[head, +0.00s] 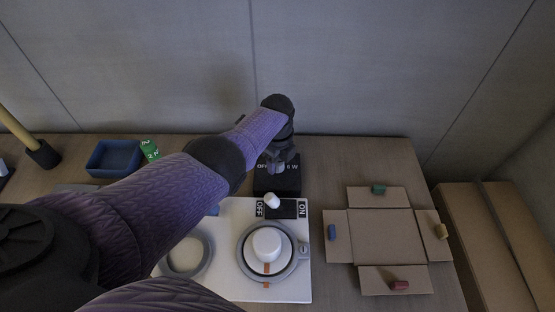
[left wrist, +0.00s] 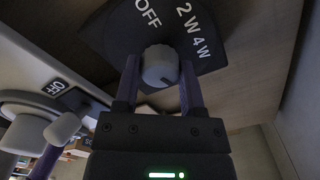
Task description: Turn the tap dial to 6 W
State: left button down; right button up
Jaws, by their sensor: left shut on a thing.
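The tap dial is a grey round knob (left wrist: 160,66) on a black plate (left wrist: 118,30) marked OFF, 2 W and 4 W in the left wrist view. In the head view the black dial block (head: 278,187) shows OFF at left and 6 W at right. My left gripper (head: 278,160) reaches down over it and is shut on the knob, one finger on each side in the left wrist view. A dark mark shows on the knob's lower right edge in that view. The 6 W label is not visible there. My right gripper is not in view.
A white panel (head: 225,285) in front of the dial carries a white OFF/ON lever (head: 271,200) and a white round knob (head: 267,245) in a grey ring. An open cardboard box (head: 385,237) lies at right. A blue tray (head: 114,158) stands at left. The wall is close behind.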

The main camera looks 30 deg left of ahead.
pick_arm(q)
jog(key=shift+c, duration=0.9)
grip_release()
notch_tip(320, 180, up, 10)
jog(key=p, duration=0.6)
jog(key=shift+f+p, duration=0.25)
jog(key=shift+p, duration=0.05)
jog(key=shift+r, duration=0.2)
